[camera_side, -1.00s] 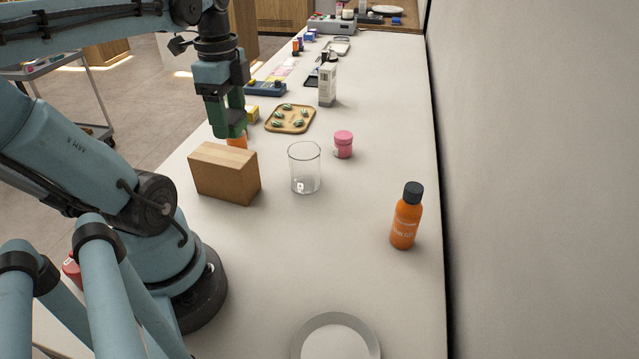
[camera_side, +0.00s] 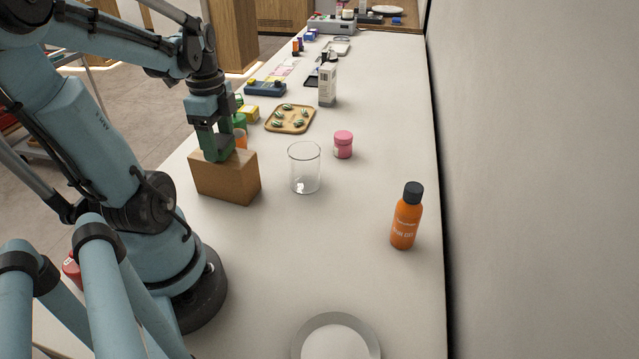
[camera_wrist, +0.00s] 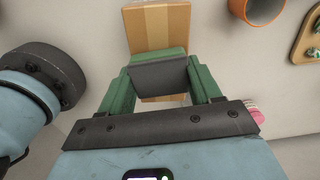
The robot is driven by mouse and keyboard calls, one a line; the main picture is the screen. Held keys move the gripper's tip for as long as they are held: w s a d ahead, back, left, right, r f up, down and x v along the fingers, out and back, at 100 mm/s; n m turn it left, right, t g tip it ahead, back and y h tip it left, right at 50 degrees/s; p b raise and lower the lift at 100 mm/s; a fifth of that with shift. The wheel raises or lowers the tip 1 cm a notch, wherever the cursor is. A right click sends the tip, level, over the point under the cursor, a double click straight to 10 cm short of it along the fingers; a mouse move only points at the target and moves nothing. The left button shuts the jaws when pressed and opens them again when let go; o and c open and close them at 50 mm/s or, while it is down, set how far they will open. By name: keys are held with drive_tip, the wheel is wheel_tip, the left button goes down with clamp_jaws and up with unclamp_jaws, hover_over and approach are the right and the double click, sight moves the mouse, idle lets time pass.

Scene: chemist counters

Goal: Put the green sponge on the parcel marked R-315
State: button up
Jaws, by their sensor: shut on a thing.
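My gripper (camera_side: 215,150) is shut on the green sponge (camera_side: 219,155), over the top of the brown cardboard parcel (camera_side: 226,180). In the wrist view the sponge (camera_wrist: 160,55), green with a dark grey face, sits between the two green fingers, with the parcel (camera_wrist: 155,28) behind it. The sponge's underside is close to the parcel's top near its left part; I cannot tell whether they touch. No R-315 marking is readable on the parcel's visible faces.
A glass beaker (camera_side: 304,170) stands just right of the parcel, and a pink jar (camera_side: 343,144) beyond it. An orange cup (camera_side: 241,140) is close behind the parcel. A wooden tray (camera_side: 290,119) lies farther back. An orange bottle (camera_side: 406,217) stands at right; the front counter is mostly clear.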

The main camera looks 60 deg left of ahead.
sight(219, 141)
drive_tip(key=shift+f, duration=0.1)
drive_tip(key=o, duration=1)
drive_tip(key=shift+o, duration=0.2)
wheel_tip(219, 141, up, 12)
drive_tip(key=w+d+f+n+t, duration=0.3)
drive_tip(key=w+d, duration=0.3)
drive_tip(key=d, duration=0.4)
drive_tip(key=w+d+f+n+t, duration=0.4)
drive_tip(key=w+d+f+n, duration=0.1)
drive_tip(key=d, duration=0.5)
drive_tip(key=shift+w+d+f+n, duration=0.3)
drive_tip(key=shift+w+n, duration=0.2)
drive_tip(key=shift+w, duration=0.4)
